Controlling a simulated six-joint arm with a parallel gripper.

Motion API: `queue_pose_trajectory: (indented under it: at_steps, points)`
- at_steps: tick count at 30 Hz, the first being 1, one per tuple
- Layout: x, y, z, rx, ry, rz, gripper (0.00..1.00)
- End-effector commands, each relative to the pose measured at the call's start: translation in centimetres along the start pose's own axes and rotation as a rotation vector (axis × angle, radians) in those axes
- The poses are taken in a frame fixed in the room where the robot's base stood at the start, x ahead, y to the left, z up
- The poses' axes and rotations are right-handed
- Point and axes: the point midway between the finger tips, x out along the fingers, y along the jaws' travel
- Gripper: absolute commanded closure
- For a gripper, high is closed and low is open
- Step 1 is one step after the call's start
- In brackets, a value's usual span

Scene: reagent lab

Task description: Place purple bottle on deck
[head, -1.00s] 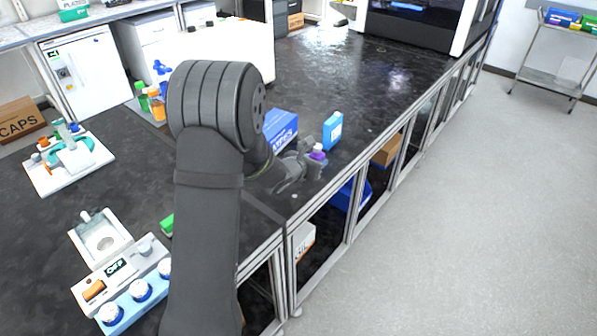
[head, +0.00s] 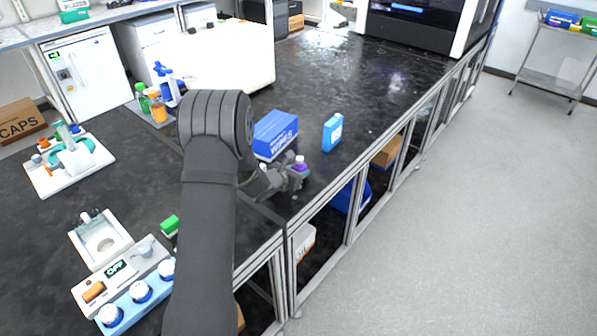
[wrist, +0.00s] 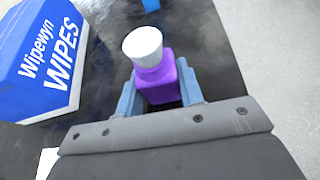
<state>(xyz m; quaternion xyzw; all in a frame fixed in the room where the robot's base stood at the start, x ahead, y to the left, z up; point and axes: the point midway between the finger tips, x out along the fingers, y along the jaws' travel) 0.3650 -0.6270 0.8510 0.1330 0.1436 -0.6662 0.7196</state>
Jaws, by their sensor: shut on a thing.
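The purple bottle (wrist: 158,82) with a white cap (wrist: 143,46) is between the two blue-grey fingers of my gripper (wrist: 160,98) in the wrist view. My gripper is shut on it. In the head view the purple bottle (head: 299,166) shows small at the end of my gripper (head: 293,176), over the black bench near its front edge. I cannot tell whether the bottle touches the bench. No part labelled as the deck can be made out for sure.
A blue and white wipes box (head: 275,135) stands just behind my gripper; it fills the left of the wrist view (wrist: 40,60). A blue bottle (head: 332,132) stands to the right. Orange and green bottles (head: 157,108) and a stirrer-like device (head: 70,160) are at the left.

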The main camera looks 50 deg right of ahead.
Motion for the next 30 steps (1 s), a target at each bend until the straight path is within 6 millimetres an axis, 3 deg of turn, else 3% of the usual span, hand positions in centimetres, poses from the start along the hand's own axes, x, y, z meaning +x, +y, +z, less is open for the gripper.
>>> queue_pose_trajectory:
  at_steps: [5, 6, 9, 20, 26, 30]
  points:
    - [0.2, 0.0, -0.4, -0.001, 0.000, 0.000, 0.95]
    - [0.1, 0.0, -0.4, -0.001, 0.000, 0.000, 0.60]
    - [0.1, 0.0, -0.3, 0.000, 0.000, 0.000, 0.44]
    - [-0.4, 0.0, -0.3, 0.000, 0.000, 0.000, 0.44]
    - [-3.5, 0.1, 0.1, 0.001, -0.003, 0.001, 0.44]
    - [-6.6, 0.2, 0.5, 0.000, -0.001, 0.003, 0.44]
